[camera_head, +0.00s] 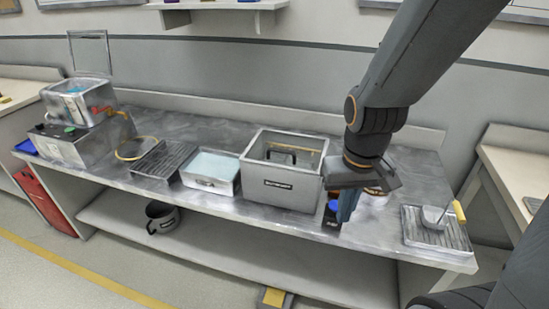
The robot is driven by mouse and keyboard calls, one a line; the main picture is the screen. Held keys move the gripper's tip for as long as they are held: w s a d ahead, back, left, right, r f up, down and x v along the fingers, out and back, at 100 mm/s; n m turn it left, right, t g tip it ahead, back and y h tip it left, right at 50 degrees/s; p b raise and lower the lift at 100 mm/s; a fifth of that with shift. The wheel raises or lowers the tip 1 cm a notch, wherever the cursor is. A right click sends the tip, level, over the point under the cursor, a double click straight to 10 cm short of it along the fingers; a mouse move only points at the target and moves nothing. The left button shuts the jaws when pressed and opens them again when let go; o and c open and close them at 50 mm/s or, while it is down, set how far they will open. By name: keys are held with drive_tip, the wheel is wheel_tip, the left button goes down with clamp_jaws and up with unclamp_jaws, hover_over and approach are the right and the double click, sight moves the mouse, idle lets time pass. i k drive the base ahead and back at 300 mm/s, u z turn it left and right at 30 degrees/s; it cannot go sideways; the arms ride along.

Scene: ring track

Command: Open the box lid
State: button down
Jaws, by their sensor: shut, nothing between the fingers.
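A grey metal box (278,189) with a dark label stands near the middle of the bench. A black handle (281,155) shows within its raised rim; I cannot tell whether it sits on a recessed lid. A smaller pale box (211,184) with a light blue top stands to its left. My gripper (346,208) points down just right of the grey box, near the front edge of the bench. It is shut with nothing held, and appears apart from the box. It partly hides a small dark and blue item (331,214).
The metal bench (150,122) also carries a dark ribbed tray (163,158), a ring (135,149), a machine with a tank (78,143), and a ribbed tray with a tool (433,233) at right. A shelf below holds a pot (162,216). Bare bench lies behind the boxes.

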sight(242, 159)
drive_tip(key=k, duration=0.25)
drive_tip(key=u, duration=1.35)
drive_tip(key=k, duration=0.85)
drive_tip(key=z, duration=0.95)
drive_tip(key=i, duration=1)
